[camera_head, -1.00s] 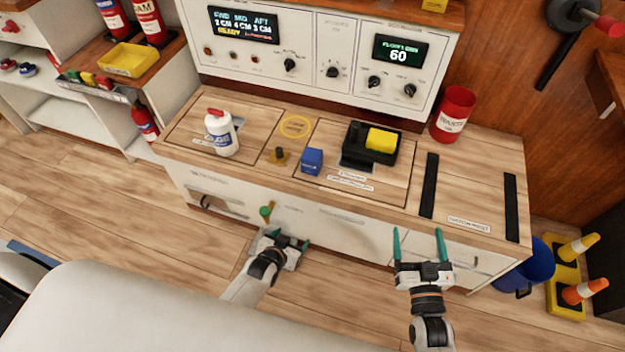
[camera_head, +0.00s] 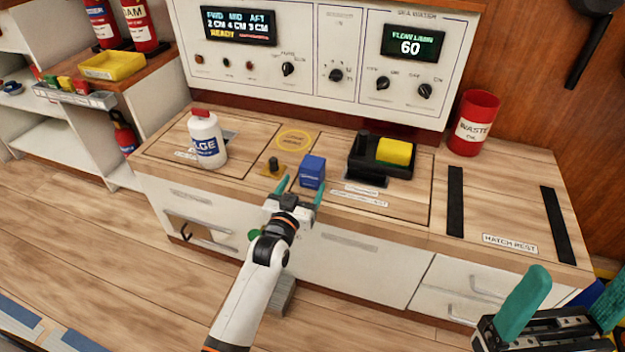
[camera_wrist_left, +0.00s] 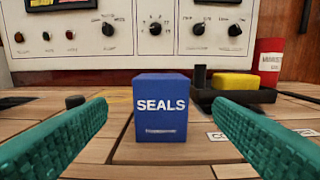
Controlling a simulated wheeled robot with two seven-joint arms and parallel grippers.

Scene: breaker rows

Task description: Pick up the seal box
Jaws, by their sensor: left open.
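The seal box is a small blue box (camera_head: 312,171) on the wooden counter, near its front edge. In the left wrist view the blue box (camera_wrist_left: 161,106) stands upright, centred, with "SEALS" in white on its front. My left gripper (camera_head: 302,189) is open just in front of the box, at the counter's front edge. Its teal fingers (camera_wrist_left: 165,135) show to the left and right of the box in the wrist view, and nothing is between them. My right gripper (camera_head: 567,303) is open and empty at the lower right, in front of the counter.
A white bottle (camera_head: 207,140) and a small dark knob (camera_head: 274,165) stand left of the box. A black holder with a yellow block (camera_head: 395,151) is close on its right. A red waste bin (camera_head: 473,123) stands farther right. The control panel (camera_head: 330,60) rises behind.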

